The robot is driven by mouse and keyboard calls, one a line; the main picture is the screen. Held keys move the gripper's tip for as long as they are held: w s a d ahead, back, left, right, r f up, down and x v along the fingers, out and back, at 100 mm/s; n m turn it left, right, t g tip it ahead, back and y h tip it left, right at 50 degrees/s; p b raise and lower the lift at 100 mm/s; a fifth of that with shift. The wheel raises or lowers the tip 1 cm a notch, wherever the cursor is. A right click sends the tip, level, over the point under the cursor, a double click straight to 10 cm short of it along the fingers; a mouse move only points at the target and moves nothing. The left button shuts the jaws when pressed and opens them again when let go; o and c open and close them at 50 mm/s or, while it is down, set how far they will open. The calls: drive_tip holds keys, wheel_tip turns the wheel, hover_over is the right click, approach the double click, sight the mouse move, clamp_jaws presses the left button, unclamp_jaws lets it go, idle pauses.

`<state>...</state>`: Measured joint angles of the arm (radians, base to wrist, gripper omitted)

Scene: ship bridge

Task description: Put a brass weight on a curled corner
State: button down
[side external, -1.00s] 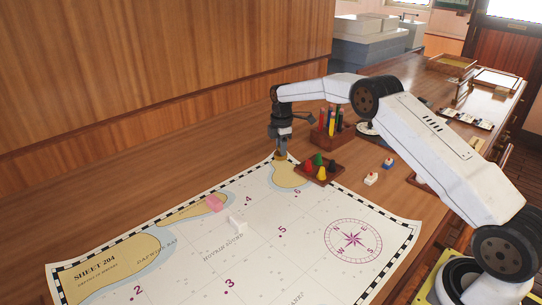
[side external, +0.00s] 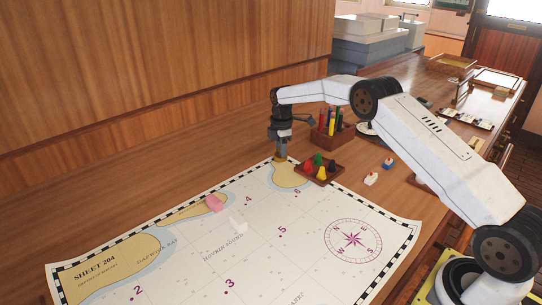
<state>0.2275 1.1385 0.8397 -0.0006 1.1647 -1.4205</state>
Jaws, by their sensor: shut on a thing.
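The chart (side external: 320,215) lies spread on the wooden desk, with a compass rose at its right. Its far corner, by the tan land patch (side external: 288,177), is under my gripper. My gripper (side external: 281,155) points down there and is shut on a small brass weight (side external: 281,158). The weight is at or just above the chart's far corner; I cannot tell whether it touches. The fingers hide most of it.
A wooden tray of coloured pawns (side external: 320,178) stands just right of my gripper. A pencil holder (side external: 338,132) stands behind. Small red-white (side external: 371,179) and blue-white (side external: 388,164) blocks sit to the right.

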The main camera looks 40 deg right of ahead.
drive_tip(key=shift+c, duration=1.8)
unclamp_jaws()
drive_tip(key=shift+r, duration=3.95)
